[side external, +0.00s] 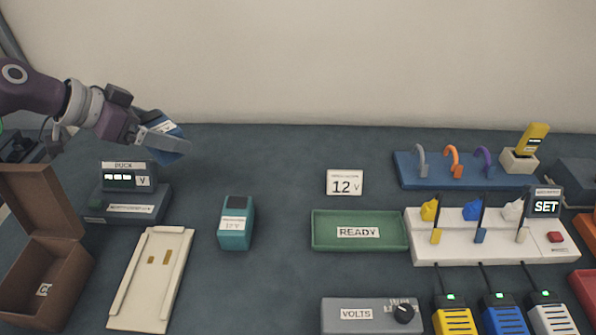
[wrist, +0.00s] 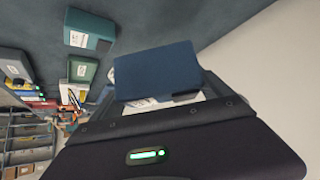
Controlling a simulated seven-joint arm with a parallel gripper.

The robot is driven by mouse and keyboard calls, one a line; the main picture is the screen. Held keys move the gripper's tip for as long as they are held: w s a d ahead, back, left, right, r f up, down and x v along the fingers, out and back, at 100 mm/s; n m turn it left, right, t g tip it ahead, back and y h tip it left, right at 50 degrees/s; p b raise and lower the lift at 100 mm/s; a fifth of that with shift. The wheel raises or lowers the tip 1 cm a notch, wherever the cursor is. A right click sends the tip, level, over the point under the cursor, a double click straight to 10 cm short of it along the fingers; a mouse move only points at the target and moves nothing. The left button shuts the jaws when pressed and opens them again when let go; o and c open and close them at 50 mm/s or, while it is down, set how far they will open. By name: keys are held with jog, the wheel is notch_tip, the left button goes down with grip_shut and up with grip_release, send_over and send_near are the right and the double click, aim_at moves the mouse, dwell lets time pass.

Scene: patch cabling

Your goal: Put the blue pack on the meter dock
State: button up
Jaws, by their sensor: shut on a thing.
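The blue pack (side external: 168,128) is held in my gripper (side external: 160,142), tilted, in the air at the upper left of the side external view. In the wrist view the blue pack (wrist: 158,72) spans the space between the fingers of my gripper (wrist: 160,100), with a white label partly showing. The meter dock (side external: 127,208), a dark blue-grey unit with a lit display marked V, stands on the table below and slightly left of the pack. The pack is apart from it. The fingers hide part of the pack.
A teal pack (side external: 237,228) and a cream tray (side external: 150,278) with two gold contacts are nearby. An open brown box (side external: 45,280) stands at left. A green READY tray (side external: 358,247), a VOLTS box (side external: 370,316) and a white charger strip (side external: 470,250) are farther right.

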jog(key=s+d+f+m+g+h, duration=0.25)
jog(key=d+m, duration=0.25)
jog(key=d, duration=0.6)
jog(key=m+g, duration=0.4)
send_over(298, 229)
jog(key=a, duration=0.4)
notch_tip(298, 229, down, 4)
notch_tip(298, 229, down, 10)
jog(key=shift+r, duration=0.1)
jog(key=o, duration=1.8)
jog(key=shift+o, duration=0.2)
jog(key=v, duration=1.2)
jog(key=shift+a, duration=0.15)
jog(key=shift+s, duration=0.1)
